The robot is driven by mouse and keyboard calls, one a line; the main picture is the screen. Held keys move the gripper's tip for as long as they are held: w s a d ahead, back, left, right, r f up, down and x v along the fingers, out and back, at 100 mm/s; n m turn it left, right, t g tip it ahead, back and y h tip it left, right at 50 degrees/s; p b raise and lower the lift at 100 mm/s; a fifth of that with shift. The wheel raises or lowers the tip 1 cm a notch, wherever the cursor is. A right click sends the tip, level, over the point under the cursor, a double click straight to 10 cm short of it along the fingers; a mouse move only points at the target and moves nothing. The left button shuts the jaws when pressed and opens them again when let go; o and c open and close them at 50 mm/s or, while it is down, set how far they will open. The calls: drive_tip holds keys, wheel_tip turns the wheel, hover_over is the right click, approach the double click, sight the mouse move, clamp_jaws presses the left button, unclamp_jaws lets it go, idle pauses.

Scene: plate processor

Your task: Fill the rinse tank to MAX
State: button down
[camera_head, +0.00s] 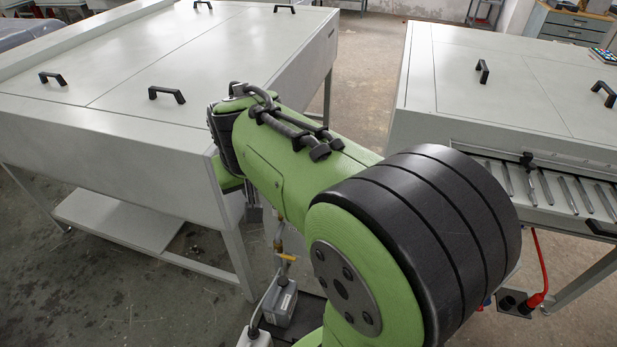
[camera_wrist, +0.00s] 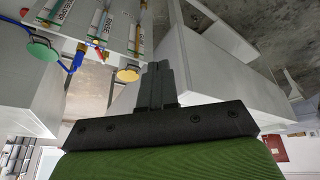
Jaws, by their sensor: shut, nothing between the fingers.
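Beyond and left of the fingers, a pale panel (camera_wrist: 120,30) carries several clear labelled tubes (camera_wrist: 101,18). A blue pipe (camera_wrist: 77,57) and a small red and yellow fitting (camera_wrist: 98,44) sit near them. A green disc (camera_wrist: 42,50) and a yellow-rimmed disc (camera_wrist: 129,73) show there too. The fingers touch none of these that I can see. I cannot pick out the rinse tank or a MAX mark.
A large pale machine (camera_head: 130,115) with black handles fills the left of the head view. Another machine (camera_head: 480,100) with rollers stands right. A brass pipe with a yellow-handled valve (camera_head: 287,257) rises by a grey box (camera_head: 279,302). A red hose (camera_head: 542,265) hangs right. Floor (camera_head: 362,90) shows between the machines.

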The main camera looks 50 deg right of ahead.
drive_tip(key=w+d+f+m+g+h, duration=0.2)
drive_tip(key=w+d+f+m, duration=0.1)
drive_tip(key=w+d+f, duration=0.65)
drive_tip(key=w+d+f+g+h+b, duration=0.1)
drive_tip(key=w+d+f+h, duration=0.1)
drive_tip(key=d+f, duration=1.4)
drive_tip(key=d, duration=0.3)
drive_tip(key=shift+d+f+m+g+h, duration=0.15)
drive_tip(key=shift+f+m+g+h, duration=0.15)
drive_tip(key=shift+m+h, duration=0.1)
